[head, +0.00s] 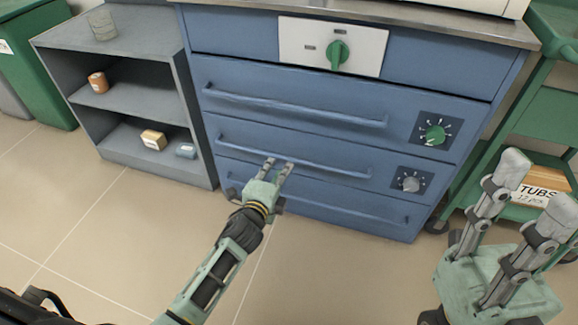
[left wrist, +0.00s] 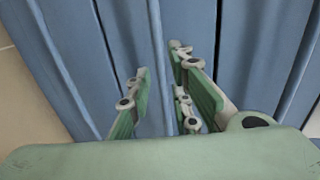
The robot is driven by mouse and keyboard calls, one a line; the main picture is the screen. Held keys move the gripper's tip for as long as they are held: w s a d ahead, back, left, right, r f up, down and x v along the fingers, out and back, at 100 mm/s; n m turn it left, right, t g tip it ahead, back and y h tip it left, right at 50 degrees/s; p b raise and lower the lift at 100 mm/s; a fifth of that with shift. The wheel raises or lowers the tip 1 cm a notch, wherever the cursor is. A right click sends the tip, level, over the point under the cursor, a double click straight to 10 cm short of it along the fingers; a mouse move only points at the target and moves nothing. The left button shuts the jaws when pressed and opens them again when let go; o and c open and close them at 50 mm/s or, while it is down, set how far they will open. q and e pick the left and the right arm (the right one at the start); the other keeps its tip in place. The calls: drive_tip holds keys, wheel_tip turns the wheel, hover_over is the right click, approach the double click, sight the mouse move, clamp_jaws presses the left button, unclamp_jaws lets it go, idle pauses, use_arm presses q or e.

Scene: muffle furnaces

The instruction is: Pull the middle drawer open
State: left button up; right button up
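The blue cabinet's middle drawer (head: 300,170) looks shut, with a long bar handle (head: 325,164) across it. My left gripper (head: 278,164) is open, its fingertips at the middle drawer's handle. In the left wrist view the bar handle (left wrist: 157,60) runs nearly upright and lies between the spread green-padded fingers (left wrist: 160,95). I cannot tell whether they touch the bar. My right gripper (head: 537,188) is raised at the lower right, its fingers apart and empty.
Handles of the upper drawer (head: 295,108) and lower drawer (head: 340,207) run close by. A grey shelf (head: 130,110) stands left; a green cart with a TUBS box (head: 540,187) stands right. The tiled floor (head: 330,270) in front is clear.

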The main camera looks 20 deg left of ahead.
sight(286, 158)
use_arm(q)
drive_tip(key=w+b, duration=0.1)
drive_tip(key=w, duration=0.2)
drive_tip(key=w+f+b, duration=0.1)
drive_tip(key=w+b, duration=0.1)
drive_tip(key=w, duration=0.2)
drive_tip(key=shift+w+d+f, duration=0.1)
drive_tip(key=shift+w+f, duration=0.05)
drive_tip(key=shift+f, duration=0.05)
clamp_jaws()
